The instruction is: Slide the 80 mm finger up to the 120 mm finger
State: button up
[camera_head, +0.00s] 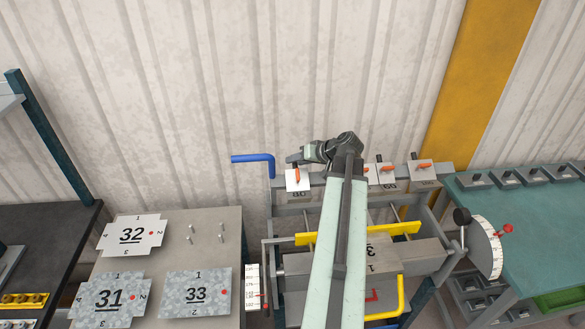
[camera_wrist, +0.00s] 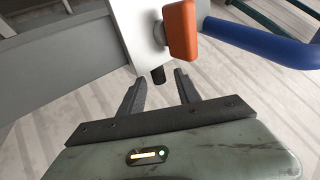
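The bender's top rail carries white fingers with orange handles. The leftmost finger (camera_head: 293,182) bears a small label that looks like 80. It fills the top of the wrist view (camera_wrist: 140,35), with its orange handle (camera_wrist: 181,30) and a dark peg (camera_wrist: 158,75) below. My gripper (camera_head: 294,158) is just above this finger. In the wrist view my gripper (camera_wrist: 160,88) is open, its two dark jaws apart, with the peg near the gap between their tips; I cannot tell contact. A finger marked like 60 (camera_head: 386,176) and another (camera_head: 421,171), unreadable, sit further right. My arm hides the rail between.
A blue bent handle (camera_head: 253,158) projects left of the rail, close to my gripper; it also shows in the wrist view (camera_wrist: 265,42). A yellow bar (camera_head: 400,229) lies below. A dial (camera_head: 485,248) stands right. Numbered plates (camera_head: 196,292) lie on the left table.

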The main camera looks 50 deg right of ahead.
jog(key=shift+x, duration=1.05)
jog(key=shift+s, duration=0.1)
grip_shut()
dwell(0.4)
